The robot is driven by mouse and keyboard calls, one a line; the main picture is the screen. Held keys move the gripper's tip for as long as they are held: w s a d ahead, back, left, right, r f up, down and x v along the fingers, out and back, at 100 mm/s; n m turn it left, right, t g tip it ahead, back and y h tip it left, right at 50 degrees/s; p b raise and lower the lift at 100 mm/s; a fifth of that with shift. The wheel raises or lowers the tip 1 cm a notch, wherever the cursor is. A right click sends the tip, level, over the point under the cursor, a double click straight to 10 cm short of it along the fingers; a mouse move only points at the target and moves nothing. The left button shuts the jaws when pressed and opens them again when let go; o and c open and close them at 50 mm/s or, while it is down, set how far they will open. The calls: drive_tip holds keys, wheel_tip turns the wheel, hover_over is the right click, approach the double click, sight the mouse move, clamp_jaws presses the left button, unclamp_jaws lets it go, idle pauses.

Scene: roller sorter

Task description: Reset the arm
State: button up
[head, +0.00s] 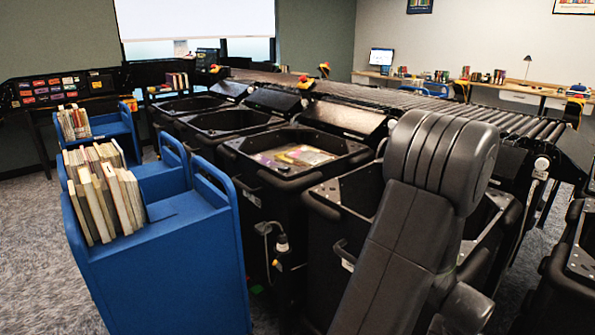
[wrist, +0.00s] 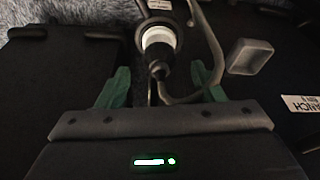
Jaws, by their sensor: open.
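My gripper (wrist: 160,88) shows in the wrist view with its two green fingers spread apart, open. A black and white plug-like fitting (wrist: 158,45) with a grey cable shows beyond and between the fingers; I cannot tell how far off it is. Nothing is visibly held. In the head view my dark arm rises at the right centre in front of the black bins, and the gripper itself is hidden there.
Blue carts (head: 170,270) with books (head: 108,195) stand at the left. Several black bins line the roller conveyor (head: 440,103); one bin (head: 262,180) holds flat items (head: 295,156). A cable with a fitting (head: 282,243) hangs between two bins. Carpet is open at the far left.

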drive_tip(key=shift+x, duration=1.85)
